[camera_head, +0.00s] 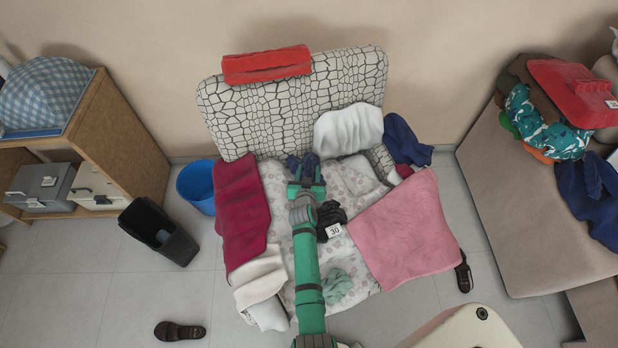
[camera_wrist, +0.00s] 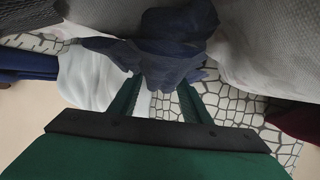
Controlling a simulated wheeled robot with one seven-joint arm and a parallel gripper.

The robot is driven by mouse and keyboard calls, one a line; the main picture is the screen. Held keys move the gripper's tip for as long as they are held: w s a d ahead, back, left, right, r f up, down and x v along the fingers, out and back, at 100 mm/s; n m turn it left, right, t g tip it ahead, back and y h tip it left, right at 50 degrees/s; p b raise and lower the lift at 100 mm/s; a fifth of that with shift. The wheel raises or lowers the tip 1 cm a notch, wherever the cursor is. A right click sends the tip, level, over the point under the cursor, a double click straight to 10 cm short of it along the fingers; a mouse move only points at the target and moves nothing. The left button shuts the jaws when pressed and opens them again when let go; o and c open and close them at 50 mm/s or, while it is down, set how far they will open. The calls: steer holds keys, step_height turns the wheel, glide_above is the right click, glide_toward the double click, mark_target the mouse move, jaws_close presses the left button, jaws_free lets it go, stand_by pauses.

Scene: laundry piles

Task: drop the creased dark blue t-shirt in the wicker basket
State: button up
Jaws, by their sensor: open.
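A creased dark blue cloth (camera_wrist: 165,45) lies at the tips of my open gripper (camera_wrist: 160,82) in the wrist view, and its lower part hangs between the fingers. In the head view, my gripper (camera_head: 305,186) is over the back of the armchair seat, with a small dark blue cloth (camera_head: 303,165) at its tips. A second dark blue garment (camera_head: 405,142) hangs over the chair's right arm. A third dark blue garment (camera_head: 590,195) lies on the couch at the right. I cannot tell which is the t-shirt. I see no wicker basket.
Shoes lie on the floor.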

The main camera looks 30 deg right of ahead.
steer(key=v, duration=1)
steer(key=shift+s+a, duration=0.2)
steer(key=shift+s, duration=0.2)
